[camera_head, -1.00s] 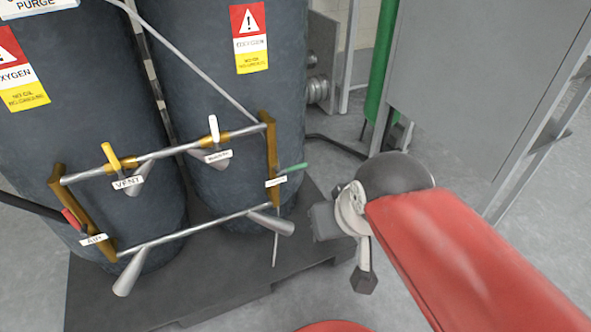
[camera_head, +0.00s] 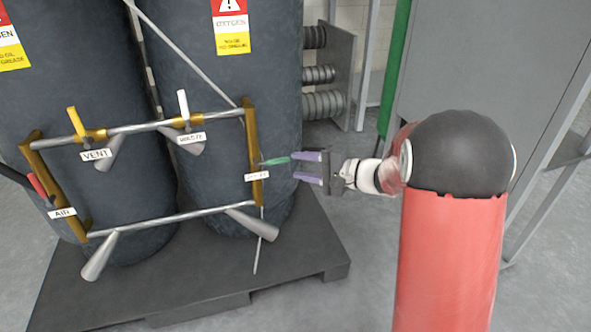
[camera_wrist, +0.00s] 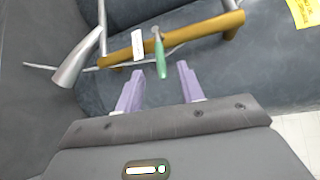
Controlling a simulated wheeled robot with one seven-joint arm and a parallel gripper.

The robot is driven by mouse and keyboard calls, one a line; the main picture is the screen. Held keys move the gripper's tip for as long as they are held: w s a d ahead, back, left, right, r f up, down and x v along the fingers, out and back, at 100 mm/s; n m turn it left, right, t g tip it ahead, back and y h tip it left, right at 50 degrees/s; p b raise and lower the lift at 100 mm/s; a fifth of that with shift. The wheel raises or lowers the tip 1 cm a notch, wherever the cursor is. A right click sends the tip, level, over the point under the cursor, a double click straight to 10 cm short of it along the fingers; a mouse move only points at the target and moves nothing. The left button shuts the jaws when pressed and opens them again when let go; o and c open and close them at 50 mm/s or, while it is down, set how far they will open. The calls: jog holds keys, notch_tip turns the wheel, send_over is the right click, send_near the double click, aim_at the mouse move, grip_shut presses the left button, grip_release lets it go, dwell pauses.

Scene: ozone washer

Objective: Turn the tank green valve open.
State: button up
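The green valve handle (camera_head: 275,160) sticks out to the right from the brass right post (camera_head: 252,150) of the pipe frame on the tanks. My gripper (camera_head: 298,167) is just right of the handle, its purple fingers pointing at it. The fingers are apart with nothing between them in the head view. In the wrist view the green handle (camera_wrist: 160,62) points down toward the gap between my open fingertips (camera_wrist: 160,82), nearer the left one. I cannot tell whether the handle tip is level with the fingers.
The frame also carries a yellow handle (camera_head: 76,122), a white handle (camera_head: 183,104) and a red handle (camera_head: 38,185). The dark tanks (camera_head: 225,80) stand on a black pallet (camera_head: 190,290). A grey cabinet (camera_head: 480,60) stands at right. The floor between is clear.

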aim_at(283, 162)
jog(key=x, duration=0.4)
jog(key=w+x, duration=0.1)
jog(key=x, duration=0.2)
jog(key=shift+w+a+f, duration=0.1)
jog(key=shift+a+f, duration=0.05)
jog(key=shift+f, duration=0.05)
grip_shut()
